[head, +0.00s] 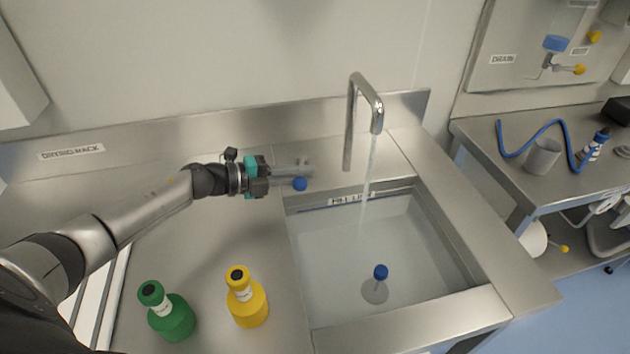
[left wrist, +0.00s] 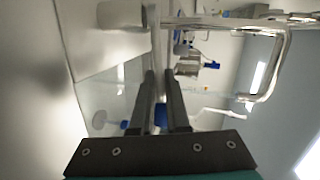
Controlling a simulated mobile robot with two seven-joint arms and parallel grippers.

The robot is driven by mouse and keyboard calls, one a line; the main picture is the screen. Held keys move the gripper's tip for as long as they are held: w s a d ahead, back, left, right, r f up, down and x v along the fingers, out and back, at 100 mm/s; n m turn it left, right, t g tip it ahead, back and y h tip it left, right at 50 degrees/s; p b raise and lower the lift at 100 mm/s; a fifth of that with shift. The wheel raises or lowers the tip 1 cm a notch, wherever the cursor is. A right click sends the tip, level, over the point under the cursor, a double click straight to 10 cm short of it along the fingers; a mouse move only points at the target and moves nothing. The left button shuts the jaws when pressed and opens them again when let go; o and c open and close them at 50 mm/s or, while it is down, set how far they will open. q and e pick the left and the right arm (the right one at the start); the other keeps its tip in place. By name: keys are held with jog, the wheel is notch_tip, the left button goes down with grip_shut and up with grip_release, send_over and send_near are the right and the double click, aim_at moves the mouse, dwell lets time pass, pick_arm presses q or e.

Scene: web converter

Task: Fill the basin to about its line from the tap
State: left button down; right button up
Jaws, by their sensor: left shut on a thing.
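The steel tap (head: 352,130) stands at the back of the sink, and a thin stream of water (head: 369,165) falls from its spout. The basin (head: 463,255) holds clear water; a label strip, partly readable as a fill line (head: 350,198), is on its back wall. The water surface is hard to place exactly against the line. A blue-topped piece (head: 380,272) with a pale round base is in the basin. My left gripper (head: 300,172) is shut on the tap's lever, whose blue knob (head: 300,184) shows below the fingers. The spout also shows in the left wrist view (left wrist: 272,75).
A green bottle (head: 171,318) and a yellow bottle (head: 247,305) stand on the counter left of the basin. A side bench (head: 480,130) at the right holds a grey cup (head: 542,156) and a blue hose (head: 512,153). The counter between bottles and gripper is clear.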

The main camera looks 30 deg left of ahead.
dwell(0.3)
pick_arm(q)
jog(key=c, duration=0.9)
grip_release()
jog(key=p+v, duration=0.2)
jog(key=v, duration=1.3)
jog(key=shift+s+a, duration=0.1)
jog(key=shift+a, duration=0.15)
